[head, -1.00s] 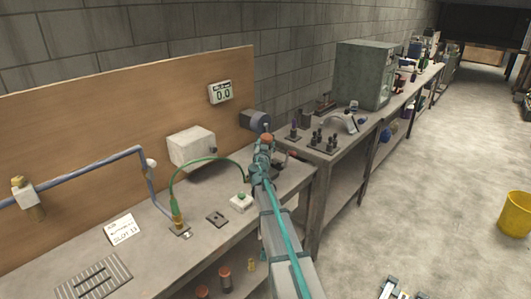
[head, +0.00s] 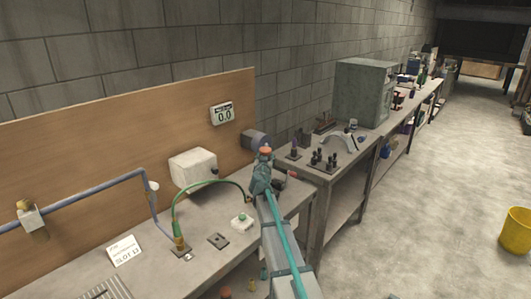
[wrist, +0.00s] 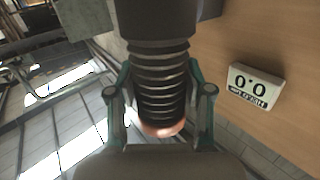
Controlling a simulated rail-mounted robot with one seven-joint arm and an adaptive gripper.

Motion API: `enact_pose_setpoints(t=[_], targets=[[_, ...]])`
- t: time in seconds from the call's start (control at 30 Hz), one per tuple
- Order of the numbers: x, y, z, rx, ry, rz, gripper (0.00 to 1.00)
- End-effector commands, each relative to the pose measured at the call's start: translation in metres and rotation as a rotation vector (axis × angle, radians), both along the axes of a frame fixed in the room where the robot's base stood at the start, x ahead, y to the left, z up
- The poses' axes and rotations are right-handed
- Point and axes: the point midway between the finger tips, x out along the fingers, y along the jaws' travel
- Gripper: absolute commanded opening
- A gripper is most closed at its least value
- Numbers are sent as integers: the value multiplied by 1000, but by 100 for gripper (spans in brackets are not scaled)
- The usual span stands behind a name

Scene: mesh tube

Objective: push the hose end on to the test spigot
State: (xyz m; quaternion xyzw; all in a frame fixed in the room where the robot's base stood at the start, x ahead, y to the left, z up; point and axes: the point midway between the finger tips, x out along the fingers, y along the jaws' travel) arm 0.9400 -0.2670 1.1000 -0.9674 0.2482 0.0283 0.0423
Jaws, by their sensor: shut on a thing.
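A green hose (head: 213,182) arches in the head view from a brass fitting (head: 178,243) on the bench to the left side of my gripper (head: 261,186). My gripper is shut on the hose end, which the arm mostly hides in the head view. In the wrist view a dark ribbed cylinder (wrist: 160,75) with a copper-coloured end (wrist: 163,129) lies between my two teal finger linkages. I cannot tell from this whether it is the hose end or the spigot. A grey-blue cylinder (head: 255,139) stands out beside the board; I cannot tell if it is the test spigot.
A wooden board (head: 100,150) backs the bench, with a blue pipe (head: 85,195), white box (head: 193,170) and 0.0 display (head: 222,113); the display also shows in the wrist view (wrist: 255,87).

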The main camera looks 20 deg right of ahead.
Motion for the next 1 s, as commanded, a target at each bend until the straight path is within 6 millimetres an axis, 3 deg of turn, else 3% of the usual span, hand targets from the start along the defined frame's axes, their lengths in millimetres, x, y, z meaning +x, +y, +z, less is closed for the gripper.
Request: enact_pose_setpoints(t=[0.6, 1.0], targets=[[9, 2, -23, -24, 95, 41, 6], [10, 2, -26, -26, 99, 44, 6]])
